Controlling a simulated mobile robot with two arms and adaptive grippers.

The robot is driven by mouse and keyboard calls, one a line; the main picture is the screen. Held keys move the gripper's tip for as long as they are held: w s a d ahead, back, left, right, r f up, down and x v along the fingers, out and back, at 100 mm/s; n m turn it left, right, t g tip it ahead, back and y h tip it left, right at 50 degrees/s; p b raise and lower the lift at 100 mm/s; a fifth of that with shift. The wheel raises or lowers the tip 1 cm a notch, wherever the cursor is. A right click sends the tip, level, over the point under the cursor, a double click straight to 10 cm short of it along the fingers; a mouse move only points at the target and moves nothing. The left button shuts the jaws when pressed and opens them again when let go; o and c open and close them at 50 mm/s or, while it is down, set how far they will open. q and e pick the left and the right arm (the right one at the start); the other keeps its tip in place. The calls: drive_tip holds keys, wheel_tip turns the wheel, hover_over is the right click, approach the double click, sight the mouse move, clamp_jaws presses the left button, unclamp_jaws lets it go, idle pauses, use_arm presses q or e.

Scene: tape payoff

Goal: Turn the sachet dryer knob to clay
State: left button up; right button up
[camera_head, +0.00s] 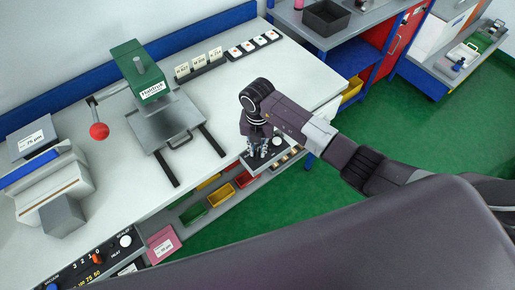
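My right gripper (257,140) comes in from the right and points down at the front edge of the white bench. Its fingers are over a small grey panel (250,163) with dark round parts and a pale spot on it. The fingers cover much of this panel, so I cannot tell which part is the sachet dryer knob, whether they touch it or where it points. No clay marking is readable. The fingers are too small and dark to tell open from shut. My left gripper is not in view.
A green-headed press (138,72) and a red ball lever (99,131) stand left on the white bench (225,105). A control panel (97,257) with an orange knob is at the lower left. Colored bins (220,194) sit below the bench edge. Green floor (300,205) lies to the right.

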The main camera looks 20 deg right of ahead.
sight(257, 151)
clamp_jaws()
drive_tip(key=n+b, duration=0.2)
drive_tip(key=n, duration=0.1)
drive_tip(key=shift+w+f+b, duration=0.1)
drive_tip(key=shift+f+b, duration=0.05)
drive_tip(key=shift+b, duration=0.25)
drive_tip(key=n+b, duration=1.2)
drive_tip(key=b, duration=0.1)
drive_tip(key=shift+n+b, duration=0.3)
drive_tip(key=shift+r+n+b, duration=0.2)
drive_tip(key=shift+n+b, duration=1.1)
drive_tip(key=shift+o, duration=1.9)
unclamp_jaws()
wheel_tip(257, 151, up, 12)
